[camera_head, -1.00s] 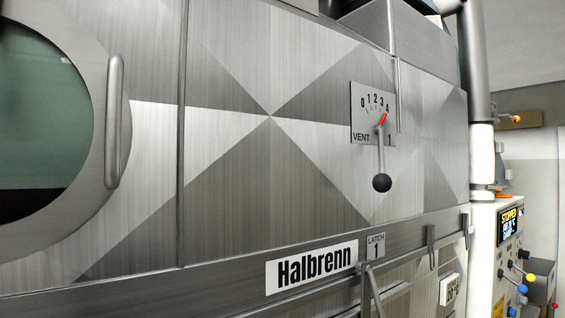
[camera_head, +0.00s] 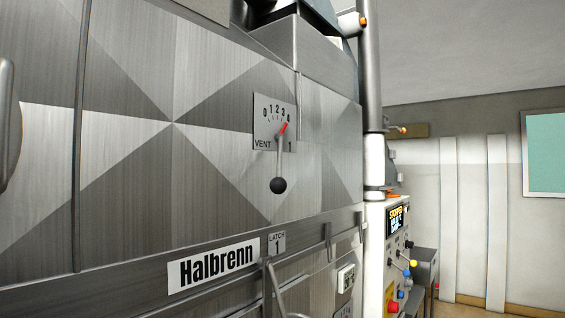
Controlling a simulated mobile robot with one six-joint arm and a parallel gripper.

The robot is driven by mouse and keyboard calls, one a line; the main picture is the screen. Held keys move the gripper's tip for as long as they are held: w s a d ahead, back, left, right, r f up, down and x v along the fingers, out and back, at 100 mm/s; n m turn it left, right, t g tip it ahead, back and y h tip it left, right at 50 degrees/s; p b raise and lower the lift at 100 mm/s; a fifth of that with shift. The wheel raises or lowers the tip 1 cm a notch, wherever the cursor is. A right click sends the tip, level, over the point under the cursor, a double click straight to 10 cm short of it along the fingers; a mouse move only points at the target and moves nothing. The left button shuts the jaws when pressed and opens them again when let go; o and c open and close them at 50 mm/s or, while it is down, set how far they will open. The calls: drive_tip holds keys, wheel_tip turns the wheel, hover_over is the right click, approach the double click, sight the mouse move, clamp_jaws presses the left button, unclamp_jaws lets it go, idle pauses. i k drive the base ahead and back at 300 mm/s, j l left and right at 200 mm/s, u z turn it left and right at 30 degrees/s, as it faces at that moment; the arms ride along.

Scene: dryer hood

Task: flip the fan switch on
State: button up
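A white control panel (camera_head: 378,225) stands at the right end of the dryer hood, seen at a steep angle. It carries a dark display (camera_head: 397,221) with lit text that seems to read "STOPPED". Below the display are several small controls, among them a dark-knobbed lever (camera_head: 408,244), a yellow knob (camera_head: 413,263), a blue knob (camera_head: 401,294) and a red control on yellow (camera_head: 392,306). Their labels are too small to read, so I cannot tell which is the fan switch or how it is set. My gripper is not in view.
The metal hood front (camera_head: 130,150) fills the left. Its vent lever (camera_head: 279,160) hangs down below a 0–4 scale. Open space lies further right.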

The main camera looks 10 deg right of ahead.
sight(406, 273)
drive_tip(key=i+l, duration=0.2)
drive_tip(key=l, duration=0.2)
drive_tip(key=i+l, duration=0.2)
drive_tip(key=l, duration=0.2)
drive_tip(key=i+l, duration=0.15)
drive_tip(key=l, duration=0.25)
drive_tip(key=i+l, duration=0.2)
drive_tip(key=l, duration=0.2)
drive_tip(key=i+l, duration=0.2)
drive_tip(key=l, duration=0.2)
drive_tip(key=u, duration=0.05)
